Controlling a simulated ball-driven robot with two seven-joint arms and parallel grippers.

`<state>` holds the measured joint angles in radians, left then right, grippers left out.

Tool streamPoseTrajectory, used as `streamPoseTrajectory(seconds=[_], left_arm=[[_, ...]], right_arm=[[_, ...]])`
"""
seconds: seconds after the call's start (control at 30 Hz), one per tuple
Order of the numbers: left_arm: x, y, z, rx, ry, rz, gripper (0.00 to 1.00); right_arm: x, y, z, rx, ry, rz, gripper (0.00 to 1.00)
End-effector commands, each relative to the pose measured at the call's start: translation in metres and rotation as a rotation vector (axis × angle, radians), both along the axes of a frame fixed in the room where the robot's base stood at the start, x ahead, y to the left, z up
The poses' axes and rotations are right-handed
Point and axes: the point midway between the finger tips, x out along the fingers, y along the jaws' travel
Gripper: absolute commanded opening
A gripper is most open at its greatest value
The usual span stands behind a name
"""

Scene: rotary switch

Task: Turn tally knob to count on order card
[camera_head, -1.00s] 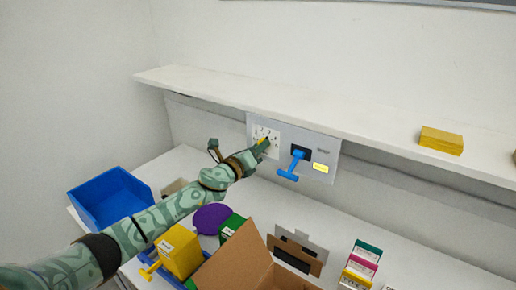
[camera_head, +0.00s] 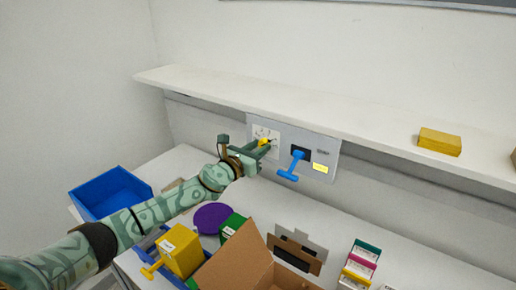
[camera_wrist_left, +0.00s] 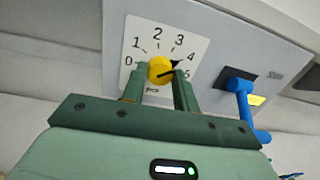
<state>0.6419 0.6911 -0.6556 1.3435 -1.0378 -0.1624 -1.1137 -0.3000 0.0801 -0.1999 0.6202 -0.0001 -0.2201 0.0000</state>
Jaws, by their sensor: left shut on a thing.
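The yellow tally knob (camera_wrist_left: 159,70) sits on a white dial plate (camera_wrist_left: 158,37) numbered 0 to 5 on a grey wall panel. My left gripper (camera_wrist_left: 160,78) is shut on the knob, one finger on each side. The knob's dark pointer faces right, towards the 4 and 5 side; the right finger is close to it, so I cannot tell the exact number. In the head view the knob (camera_head: 265,142) shows beyond the fingertips of my left gripper (camera_head: 262,148). A small yellow card (camera_head: 320,168) is on the panel's right; its text is unreadable. My right gripper is out of view.
A white shelf (camera_head: 300,112) runs above, with a yellow block (camera_head: 440,141). Below are a blue bin (camera_head: 110,190), an open cardboard box (camera_head: 240,258) and a purple disc (camera_head: 212,218).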

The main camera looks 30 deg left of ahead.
Motion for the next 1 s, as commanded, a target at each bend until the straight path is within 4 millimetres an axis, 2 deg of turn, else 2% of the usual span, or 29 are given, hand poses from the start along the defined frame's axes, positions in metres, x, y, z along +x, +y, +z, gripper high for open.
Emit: streamPoseTrajectory(seconds=[0.37,0.4,0.47,0.5,0.83,1.0], left_arm=[[-0.001,-0.001,-0.004,0.004,0.006,-0.002,0.07],[-0.001,-0.001,-0.004,0.004,0.006,-0.002,0.32],[-0.001,-0.001,-0.003,0.004,0.005,-0.002,0.49],[-0.001,-0.001,-0.003,0.004,0.004,-0.002,0.51],[-0.005,0.001,-0.001,0.005,0.002,-0.001,0.51],[-0.033,0.006,-0.002,0.006,0.005,-0.002,0.51]], right_arm=[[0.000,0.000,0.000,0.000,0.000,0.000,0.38],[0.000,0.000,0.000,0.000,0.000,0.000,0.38],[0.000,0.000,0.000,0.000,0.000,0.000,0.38],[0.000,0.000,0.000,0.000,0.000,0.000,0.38],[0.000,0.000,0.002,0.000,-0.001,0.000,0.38],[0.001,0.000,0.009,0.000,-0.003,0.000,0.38]])
